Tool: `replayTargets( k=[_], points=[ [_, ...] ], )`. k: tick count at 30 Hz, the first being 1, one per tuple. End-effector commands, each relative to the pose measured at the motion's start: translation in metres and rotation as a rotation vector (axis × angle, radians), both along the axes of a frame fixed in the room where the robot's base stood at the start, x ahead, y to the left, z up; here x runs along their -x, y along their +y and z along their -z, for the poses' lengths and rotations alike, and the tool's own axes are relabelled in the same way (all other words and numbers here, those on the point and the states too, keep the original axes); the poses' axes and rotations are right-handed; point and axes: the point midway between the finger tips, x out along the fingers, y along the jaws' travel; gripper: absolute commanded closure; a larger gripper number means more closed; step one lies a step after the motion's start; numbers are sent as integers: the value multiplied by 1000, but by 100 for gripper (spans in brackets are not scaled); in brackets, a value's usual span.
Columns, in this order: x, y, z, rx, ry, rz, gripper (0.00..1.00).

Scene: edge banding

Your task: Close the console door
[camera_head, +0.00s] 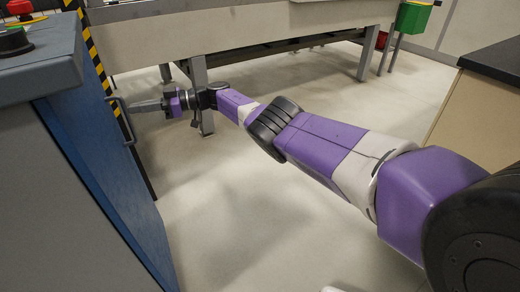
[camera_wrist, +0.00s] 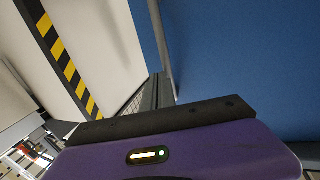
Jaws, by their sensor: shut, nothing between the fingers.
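The grey console (camera_head: 35,170) stands at the left of the head view. Its blue door (camera_head: 110,160) is seen at a steep slant; how far it stands open I cannot tell. A metal bar handle (camera_head: 124,122) is on the door's far part. My gripper (camera_head: 135,106) is shut and empty, with its fingertips at or just beside the handle; contact is unclear. In the wrist view the blue door (camera_wrist: 240,60) fills the right side, and a thin grey bar (camera_wrist: 160,45) runs along its left edge. The fingertips are hard to make out there.
A yellow-black striped post (camera_head: 98,60) stands just behind the door. A long machine frame (camera_head: 230,35) runs across the back. A dark-topped cabinet (camera_head: 490,100) is at right. The floor between is clear.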

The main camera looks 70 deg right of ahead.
Motion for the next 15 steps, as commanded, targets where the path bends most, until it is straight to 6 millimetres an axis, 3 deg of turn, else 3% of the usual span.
replayTargets(
  k=[15],
  points=[
    [-32,29,1,1,-1,-1,100]
  ],
)
